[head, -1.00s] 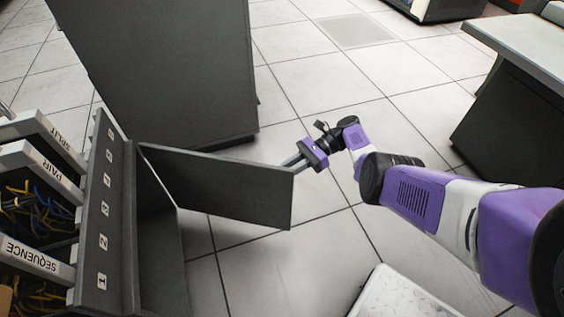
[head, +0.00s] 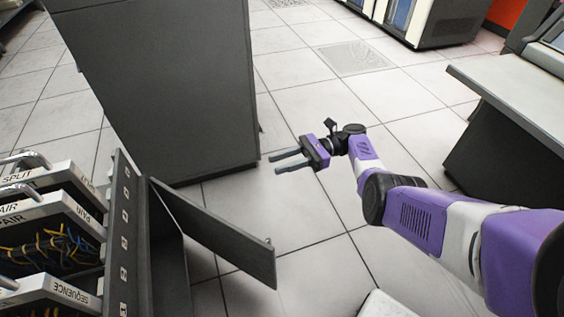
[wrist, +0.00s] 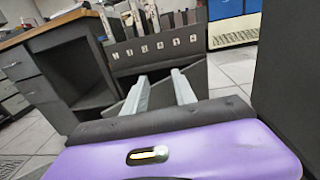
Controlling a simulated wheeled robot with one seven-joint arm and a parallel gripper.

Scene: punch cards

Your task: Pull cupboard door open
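The dark grey cupboard door (head: 215,233) stands swung out from the low cupboard (head: 140,240) at the left in the head view. A small knob (head: 268,241) shows near its free upper corner. My gripper (head: 277,164) is above and beyond the door's free edge in the picture, apart from it. Its two grey fingers are spread with nothing between them. The cupboard's inside is mostly hidden behind the door in the head view.
A tall dark cabinet (head: 160,90) stands behind the door, close to my gripper. Labelled racks with cables (head: 50,235) are at the left. A desk (head: 515,95) stands at the right. Tiled floor (head: 310,220) is clear between the door and my arm.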

